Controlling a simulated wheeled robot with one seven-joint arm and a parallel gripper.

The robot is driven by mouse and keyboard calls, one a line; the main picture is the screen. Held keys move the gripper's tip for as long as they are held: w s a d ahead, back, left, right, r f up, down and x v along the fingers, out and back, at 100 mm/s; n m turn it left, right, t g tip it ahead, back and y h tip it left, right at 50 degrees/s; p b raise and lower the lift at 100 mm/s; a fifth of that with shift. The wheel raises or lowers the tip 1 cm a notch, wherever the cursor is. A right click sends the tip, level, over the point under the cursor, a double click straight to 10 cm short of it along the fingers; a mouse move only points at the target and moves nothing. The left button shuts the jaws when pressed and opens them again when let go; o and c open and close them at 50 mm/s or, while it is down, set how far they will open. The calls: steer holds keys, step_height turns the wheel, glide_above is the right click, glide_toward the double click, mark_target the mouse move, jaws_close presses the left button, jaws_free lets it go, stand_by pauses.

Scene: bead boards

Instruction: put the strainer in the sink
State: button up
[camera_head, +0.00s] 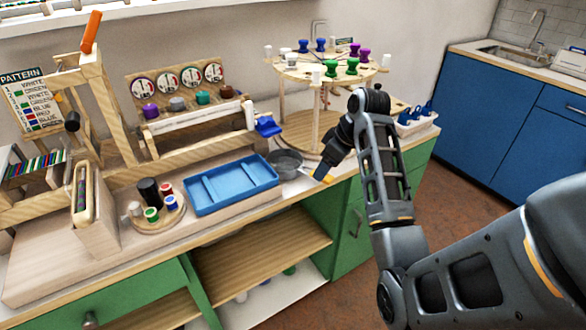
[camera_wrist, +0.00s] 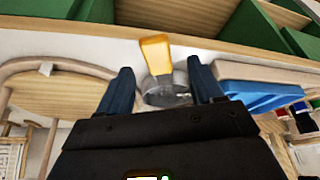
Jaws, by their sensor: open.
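The strainer has a grey metal bowl (camera_head: 285,163) and a yellow-orange handle (camera_head: 323,174). It lies on the wooden bench, right of the blue tray, with its handle toward the front edge. My gripper (camera_head: 326,164) is open just above the handle end. In the wrist view the strainer's handle (camera_wrist: 156,53) and bowl show between the two spread fingers of my gripper (camera_wrist: 159,68). My gripper's body hides part of the bowl there. The sink (camera_head: 516,55) is set in the counter over blue cabinets at the far right, with a tall tap.
A blue tray (camera_head: 232,184) and a round stand of pegs (camera_head: 158,216) lie left of the strainer. A round wooden rack (camera_head: 326,70) with coloured knobs stands behind. A white caddy (camera_head: 417,124) stands at the right. Open brown floor separates the bench from the blue cabinets (camera_head: 510,125).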

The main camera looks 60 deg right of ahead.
mark_target(299, 170)
steer(key=x, duration=0.4)
steer(key=shift+d+f, duration=0.15)
jaws_close()
stand_by(0.5)
